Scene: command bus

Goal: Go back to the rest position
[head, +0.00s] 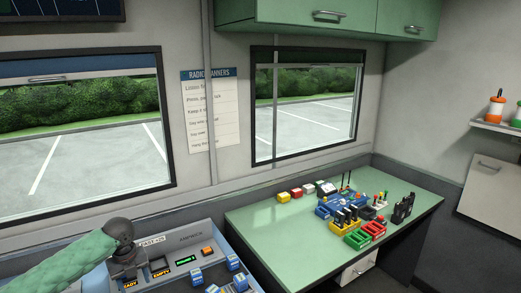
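My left arm comes in from the bottom left in a green quilted sleeve (65,268). It ends in a dark round wrist above the left end of a blue-rimmed console. My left gripper (128,264) is dark and small below that wrist, over the console. Its fingers are too small and dark to show whether they are open or shut. My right gripper and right arm are not in view.
The console (190,238) holds blue-and-white blocks (234,262) and lit labels. A green desk (262,222) at the right carries several coloured bins, radios and small boxes; its left part is clear. Green cabinets (300,15) hang above. A shelf (495,126) holds bottles.

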